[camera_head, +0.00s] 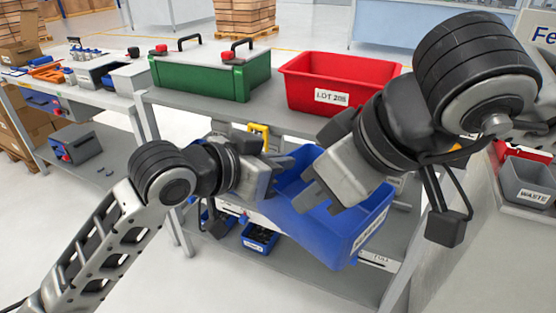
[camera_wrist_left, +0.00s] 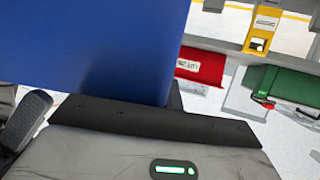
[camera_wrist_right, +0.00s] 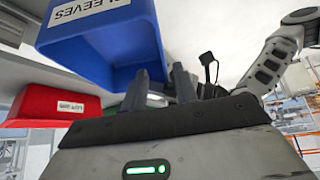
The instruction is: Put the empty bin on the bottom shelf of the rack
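The blue bin (camera_head: 325,232), with a white label, is tilted in the air in front of the rack (camera_head: 198,110); its visible inside looks empty. My left gripper (camera_head: 280,168) is at the bin's left rim, and the bin wall (camera_wrist_left: 95,45) rises right from its jaws, hiding one finger. My right gripper (camera_head: 312,192) is over the bin's opening. Its two fingers (camera_wrist_right: 160,88) stand apart in the right wrist view, with the bin (camera_wrist_right: 105,45) beyond them; contact is unclear. The rack's lower shelf (camera_head: 290,278) shows grey below the bin, partly hidden.
A green lidded crate (camera_head: 205,75) and a red bin (camera_head: 335,85) stand on the rack's top. Small blue bins (camera_head: 260,238) sit low on the rack. A side bench (camera_head: 100,85) with tools is at left; a grey waste bin (camera_head: 528,180) is at right.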

